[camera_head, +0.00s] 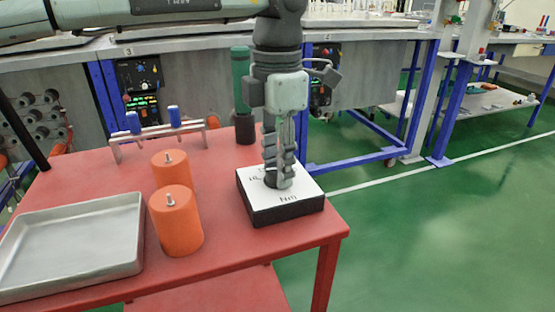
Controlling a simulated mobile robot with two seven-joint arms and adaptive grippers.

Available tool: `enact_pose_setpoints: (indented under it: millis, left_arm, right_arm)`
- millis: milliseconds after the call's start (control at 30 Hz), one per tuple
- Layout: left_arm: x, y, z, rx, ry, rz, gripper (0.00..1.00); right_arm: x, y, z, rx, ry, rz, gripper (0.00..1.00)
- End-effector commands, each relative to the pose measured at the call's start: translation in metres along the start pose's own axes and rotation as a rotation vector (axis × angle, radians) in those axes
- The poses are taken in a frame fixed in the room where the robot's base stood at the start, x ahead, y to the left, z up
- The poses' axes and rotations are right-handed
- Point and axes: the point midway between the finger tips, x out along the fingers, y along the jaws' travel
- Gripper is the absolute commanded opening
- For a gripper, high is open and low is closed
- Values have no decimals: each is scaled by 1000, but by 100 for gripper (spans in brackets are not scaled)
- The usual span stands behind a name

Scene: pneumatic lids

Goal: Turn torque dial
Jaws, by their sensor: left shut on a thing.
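The torque dial unit (291,205) is a black box with a white top marked with print, "Nm" among it. It stands near the right edge of the red table. My left gripper (279,178) points straight down over the middle of the white top. Its fingers are shut on the dark dial knob (270,182), which is mostly hidden between them. Much of the scale print is hidden behind the fingers. My right gripper is not in view.
On the red table (228,250), two orange cylinders (176,222) with metal studs stand left of the unit. A metal tray (75,240) lies at the left. Behind are a rack (158,132) with blue-handled tools and a dark green cylinder (242,95) close to my arm.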

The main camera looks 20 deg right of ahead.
Motion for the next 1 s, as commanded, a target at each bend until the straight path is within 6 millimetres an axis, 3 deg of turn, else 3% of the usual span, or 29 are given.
enact_pose_setpoints:
  millis: [1000]
  left_arm:
    - [-1,0,1,908,-2,2,4]
  right_arm:
    - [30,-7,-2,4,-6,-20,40]
